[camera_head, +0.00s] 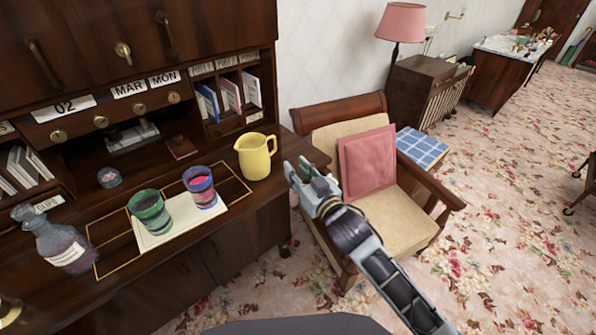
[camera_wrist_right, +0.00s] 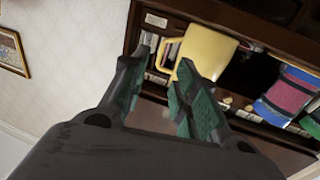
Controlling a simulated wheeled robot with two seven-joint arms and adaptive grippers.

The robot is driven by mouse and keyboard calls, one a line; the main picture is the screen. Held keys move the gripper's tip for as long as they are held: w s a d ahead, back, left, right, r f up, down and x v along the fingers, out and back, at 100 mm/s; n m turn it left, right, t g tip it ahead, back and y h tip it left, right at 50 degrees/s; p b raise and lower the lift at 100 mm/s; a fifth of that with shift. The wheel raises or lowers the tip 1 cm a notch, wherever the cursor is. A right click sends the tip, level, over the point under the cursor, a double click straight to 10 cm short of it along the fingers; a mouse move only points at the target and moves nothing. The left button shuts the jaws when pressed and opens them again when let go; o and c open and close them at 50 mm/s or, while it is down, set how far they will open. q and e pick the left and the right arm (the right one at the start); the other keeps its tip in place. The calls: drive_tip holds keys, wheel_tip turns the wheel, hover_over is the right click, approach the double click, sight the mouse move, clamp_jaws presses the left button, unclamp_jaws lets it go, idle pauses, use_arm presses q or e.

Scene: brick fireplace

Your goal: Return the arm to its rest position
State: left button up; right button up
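My right gripper (camera_head: 302,172) is raised in front of the armchair, just right of the desk edge. Its fingers are apart with nothing between them. In the right wrist view its two green-padded fingertips (camera_wrist_right: 164,80) also stand apart and empty. A yellow pitcher (camera_head: 256,157) stands upright on the desk, left of the gripper and apart from it. The pitcher also shows beyond the fingers in the right wrist view (camera_wrist_right: 207,47). My left gripper is not in either view.
The desk (camera_head: 120,290) holds a green cup (camera_head: 150,214) and a striped cup (camera_head: 200,188) on a pale mat (camera_head: 172,232), plus a glass bottle (camera_head: 58,243). An armchair (camera_head: 405,215) with a pink cushion (camera_head: 368,160) stands behind my right arm. Carpet is open at the right.

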drive_tip(key=s+d+f+m+g+h, duration=0.1)
drive_tip(key=s+d+f+g+h, duration=0.3)
drive_tip(key=f, duration=0.3)
drive_tip(key=s+d+f+m+g+h, duration=0.2)
drive_tip(key=s+d+f, duration=0.2)
drive_tip(key=d+f, duration=0.2)
drive_tip(key=s+d+f+g+h, duration=0.1)
drive_tip(key=s+d+f+g, duration=0.25)
drive_tip(key=s, duration=0.45)
drive_tip(key=s+d+f+g, duration=0.3)
drive_tip(key=s+d+f, duration=0.15)
drive_tip(key=s, duration=0.45)
wheel_tip(320, 180, down, 34)
drive_tip(key=s+g, duration=0.2)
drive_tip(key=s+d+f, duration=0.2)
drive_tip(key=s+f, duration=0.7)
drive_tip(key=s, duration=0.2)
drive_tip(key=s+d+f, duration=0.2)
drive_tip(key=s+f, duration=0.8)
drive_tip(key=s, duration=0.1)
drive_tip(key=shift+s+n+g+h, duration=0.15)
drive_tip(key=shift+n+g+h, duration=0.15)
drive_tip(key=shift+g, duration=0.05)
